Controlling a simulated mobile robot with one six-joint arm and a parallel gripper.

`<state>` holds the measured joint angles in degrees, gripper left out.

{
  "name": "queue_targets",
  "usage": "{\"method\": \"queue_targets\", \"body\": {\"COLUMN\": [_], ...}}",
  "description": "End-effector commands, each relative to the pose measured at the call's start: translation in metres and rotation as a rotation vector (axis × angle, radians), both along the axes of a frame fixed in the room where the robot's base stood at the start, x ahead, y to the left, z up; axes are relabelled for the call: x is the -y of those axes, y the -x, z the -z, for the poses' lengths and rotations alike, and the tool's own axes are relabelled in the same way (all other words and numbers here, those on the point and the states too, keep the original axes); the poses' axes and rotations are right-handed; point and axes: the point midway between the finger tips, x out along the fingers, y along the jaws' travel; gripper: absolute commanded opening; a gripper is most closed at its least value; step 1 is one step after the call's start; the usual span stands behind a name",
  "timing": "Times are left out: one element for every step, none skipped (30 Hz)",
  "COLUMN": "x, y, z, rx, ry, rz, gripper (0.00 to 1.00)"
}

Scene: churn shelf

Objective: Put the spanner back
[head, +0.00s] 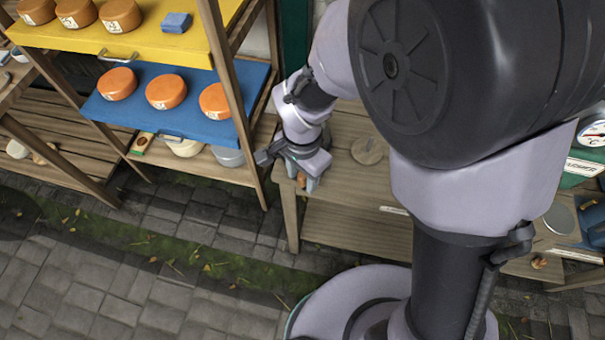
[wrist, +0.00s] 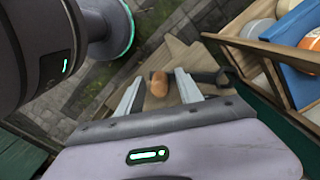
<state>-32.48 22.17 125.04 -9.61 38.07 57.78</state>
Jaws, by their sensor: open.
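My gripper (head: 312,182) is open over the left end of the wooden bench (head: 345,228). In the wrist view, its two pale fingers (wrist: 159,77) stand apart. A small orange-brown object (wrist: 158,84) shows between and beyond them, and a bit of it shows beside the fingers in the head view (head: 301,180). I cannot tell whether the fingers touch it. A dark, long object (wrist: 214,78) lies just right of the fingers in the wrist view. It may be the spanner, but its shape is too unclear to be sure.
A shelf with a yellow board (head: 140,38) and a blue board (head: 185,115) stands close left of my gripper, holding several orange cheeses. A round wooden disc (head: 368,150) lies on the bench. A green box with a dial (head: 585,160) is at far right.

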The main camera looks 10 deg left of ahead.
Motion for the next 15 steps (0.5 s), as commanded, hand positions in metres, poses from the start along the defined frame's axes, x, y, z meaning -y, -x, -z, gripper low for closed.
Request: {"method": "queue_targets", "body": {"x": [0.0,0.0,-0.001,-0.001,0.0,-0.001,0.0,0.0,0.0,0.0,0.0,0.0,0.0,0.0,0.0], "y": [0.0,-0.001,-0.001,-0.001,-0.001,-0.001,-0.001,-0.001,-0.001,-0.001,-0.001,-0.001,-0.001,0.0,0.0], "z": [-0.01,-0.016,-0.027,-0.037,-0.046,-0.059,-0.068,-0.076,-0.087,-0.094,-0.1,-0.108,-0.112,-0.115,-0.119], "rx": [0.001,0.002,0.004,0.004,0.004,0.005,0.004,0.003,0.004,0.003,0.004,0.003,0.002,0.001,0.001], "ry": [-0.001,-0.001,-0.002,-0.002,-0.002,-0.003,-0.002,-0.003,-0.002,-0.001,-0.002,-0.002,-0.001,-0.001,-0.001], "rz": [0.0,0.0,-0.001,-0.001,-0.001,0.0,0.0,0.001,-0.001,-0.001,-0.001,0.0,0.0,0.001,0.0], "gripper": [0.43,0.43,0.43,0.43,0.43,0.43,0.43,0.43,0.43,0.43,0.43,0.43,0.43,0.43,0.43]}}
